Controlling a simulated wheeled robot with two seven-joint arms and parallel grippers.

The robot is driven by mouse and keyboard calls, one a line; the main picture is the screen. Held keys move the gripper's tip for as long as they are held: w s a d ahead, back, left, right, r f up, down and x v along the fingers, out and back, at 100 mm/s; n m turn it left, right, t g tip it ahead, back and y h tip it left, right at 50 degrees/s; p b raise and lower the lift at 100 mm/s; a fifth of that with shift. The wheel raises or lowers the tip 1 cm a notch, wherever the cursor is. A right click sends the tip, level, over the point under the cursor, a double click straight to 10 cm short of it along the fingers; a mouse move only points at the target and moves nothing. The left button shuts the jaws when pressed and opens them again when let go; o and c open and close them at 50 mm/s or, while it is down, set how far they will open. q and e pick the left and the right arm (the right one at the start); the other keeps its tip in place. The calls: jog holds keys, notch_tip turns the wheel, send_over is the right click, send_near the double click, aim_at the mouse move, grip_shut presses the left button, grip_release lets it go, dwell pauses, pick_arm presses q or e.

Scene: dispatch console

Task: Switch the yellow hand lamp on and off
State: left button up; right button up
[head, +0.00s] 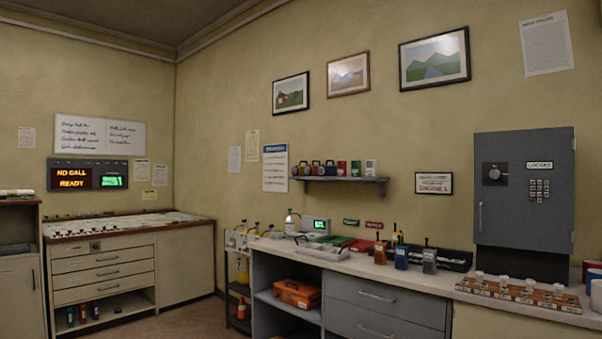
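Several small hand-lamp-like items stand in a row at the left end of the wall shelf (345,180). They look dark, with some tan or yellowish parts, and are too small for me to tell which one is the yellow hand lamp or whether any is lit. A yellow object (243,271) also shows on the cart at the left end of the counter, partly hidden; I cannot tell what it is. Neither of my grippers is in this view.
The long counter (350,262) holds radios (402,257), trays and a bottle (291,222). An orange case (297,293) lies on a shelf below. A grey locked cabinet (525,190) is at right. Drawers with a sloped panel (118,222) stand at left. Some floor shows between.

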pick_arm(q)
grip_shut()
dwell(1.7)
